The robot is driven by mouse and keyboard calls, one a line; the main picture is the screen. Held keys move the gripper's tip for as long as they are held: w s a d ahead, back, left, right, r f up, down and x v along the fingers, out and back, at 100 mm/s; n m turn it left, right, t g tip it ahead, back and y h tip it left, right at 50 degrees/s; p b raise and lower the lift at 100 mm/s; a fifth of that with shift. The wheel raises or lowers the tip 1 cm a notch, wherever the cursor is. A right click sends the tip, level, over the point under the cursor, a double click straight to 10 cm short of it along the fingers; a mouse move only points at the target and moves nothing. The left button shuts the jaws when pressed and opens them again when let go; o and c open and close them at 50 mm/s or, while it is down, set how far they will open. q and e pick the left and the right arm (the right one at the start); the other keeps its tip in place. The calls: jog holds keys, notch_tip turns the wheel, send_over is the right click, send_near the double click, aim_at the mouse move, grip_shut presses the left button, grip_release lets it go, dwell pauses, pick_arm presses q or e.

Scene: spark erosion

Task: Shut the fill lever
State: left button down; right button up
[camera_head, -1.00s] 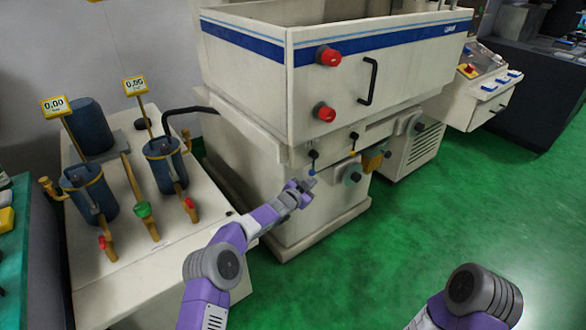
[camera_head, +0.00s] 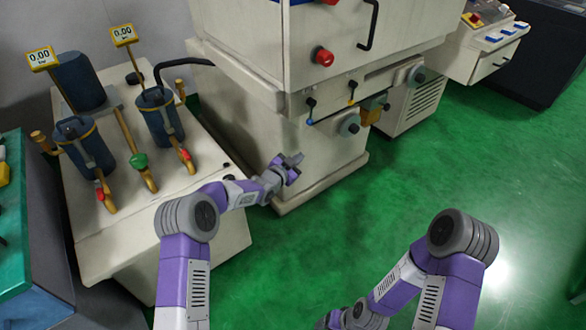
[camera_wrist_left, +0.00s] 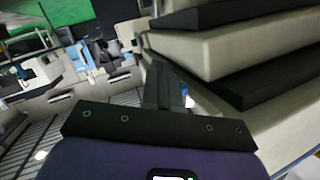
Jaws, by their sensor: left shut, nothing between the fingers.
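Two small black levers are on the machine's front below the tank: a blue-tipped lever (camera_head: 310,111) and a yellow-tipped lever (camera_head: 352,92). Both hang roughly downward. I cannot tell from the pictures which is the fill lever. My left gripper (camera_head: 294,161) is below the blue-tipped lever, apart from it, in front of the machine's lower panel. Its dark fingers (camera_wrist_left: 165,85) are shut and empty in the left wrist view. A small blue spot (camera_wrist_left: 186,92) beside them is too small to identify.
The machine (camera_head: 265,115) has a red knob (camera_head: 323,57) and a round grey knob (camera_head: 349,125) near the levers. A filter unit (camera_head: 130,215) with blue canisters and valve handles stands left. Green floor (camera_head: 390,200) is open in front and to the right.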

pick_arm(q)
jog(key=shift+s+a+f, duration=0.25)
jog(key=shift+s+f, duration=0.3)
jog(key=shift+f, duration=0.1)
jog(key=shift+s+a+f, duration=0.2)
jog(key=shift+s+f, duration=0.35)
jog(key=shift+f, duration=0.05)
